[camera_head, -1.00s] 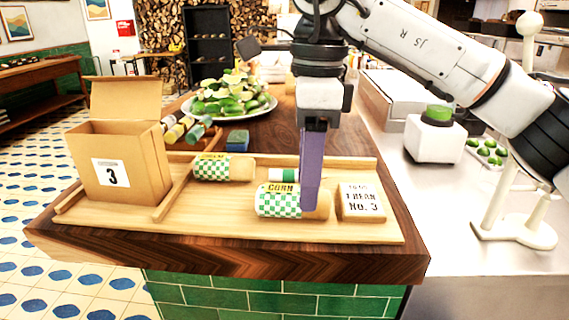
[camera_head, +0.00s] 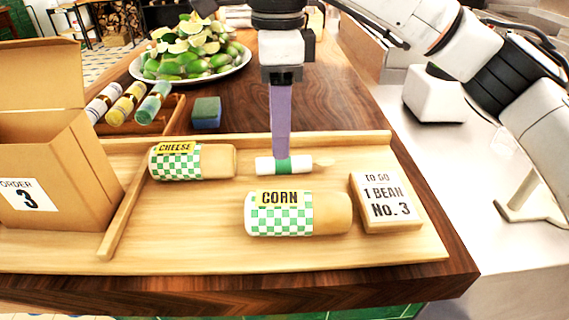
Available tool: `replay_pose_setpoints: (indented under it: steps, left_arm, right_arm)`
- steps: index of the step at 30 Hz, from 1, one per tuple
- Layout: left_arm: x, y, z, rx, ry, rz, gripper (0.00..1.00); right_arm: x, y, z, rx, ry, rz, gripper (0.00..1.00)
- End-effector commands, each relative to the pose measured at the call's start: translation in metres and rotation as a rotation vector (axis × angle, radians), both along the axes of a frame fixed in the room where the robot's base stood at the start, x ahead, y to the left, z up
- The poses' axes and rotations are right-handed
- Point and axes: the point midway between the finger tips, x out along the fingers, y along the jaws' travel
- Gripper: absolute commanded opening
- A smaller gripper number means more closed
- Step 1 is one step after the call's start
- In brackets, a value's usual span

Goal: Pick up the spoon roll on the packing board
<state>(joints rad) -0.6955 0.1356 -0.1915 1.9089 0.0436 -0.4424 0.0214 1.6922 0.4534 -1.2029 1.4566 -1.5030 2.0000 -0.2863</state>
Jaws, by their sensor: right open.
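The spoon roll (camera_head: 301,164) is a small white roll with a green band and a pale wooden tip poking out at its right end. It lies flat on the light wooden packing board (camera_head: 200,245), near the back rail. My right gripper (camera_head: 281,154) points straight down with its purple fingers at the roll's middle, covering part of its far side. It is open; I see the fingers nearly edge-on and cannot tell whether they touch the roll. My left gripper is not in view.
A corn wrap (camera_head: 280,214) lies in front of the roll, a cheese wrap (camera_head: 190,162) to its left. A to-go bean box (camera_head: 385,202) is at right. An open order carton (camera_head: 45,175) stands left of a divider. A sponge (camera_head: 206,112) and lime plate (camera_head: 190,75) are behind.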

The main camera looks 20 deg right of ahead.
Motion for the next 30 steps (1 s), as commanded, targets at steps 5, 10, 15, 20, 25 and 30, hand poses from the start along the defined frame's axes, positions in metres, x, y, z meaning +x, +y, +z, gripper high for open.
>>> replay_pose_setpoints:
  steps: [5, 10, 15, 20, 25, 30]
  left_arm:
    - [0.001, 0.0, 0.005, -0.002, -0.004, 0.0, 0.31]
    - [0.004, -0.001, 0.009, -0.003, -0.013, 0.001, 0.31]
    - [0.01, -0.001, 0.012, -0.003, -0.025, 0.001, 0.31]
    - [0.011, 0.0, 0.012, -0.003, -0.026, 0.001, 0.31]
    - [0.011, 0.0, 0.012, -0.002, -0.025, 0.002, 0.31]
    - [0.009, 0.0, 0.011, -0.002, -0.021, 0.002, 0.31]
  right_arm:
    - [-0.002, -0.003, -0.021, -0.001, 0.004, -0.001, 0.44]
    - [-0.002, -0.004, -0.045, 0.0, 0.002, -0.001, 0.44]
    - [-0.002, -0.003, -0.053, 0.0, 0.0, 0.0, 0.44]
    - [-0.002, -0.003, -0.052, 0.0, 0.0, 0.0, 0.44]
    - [-0.002, -0.003, -0.052, 0.0, 0.0, 0.0, 0.15]
    - [-0.002, -0.003, -0.052, 0.0, 0.0, 0.0, 0.0]
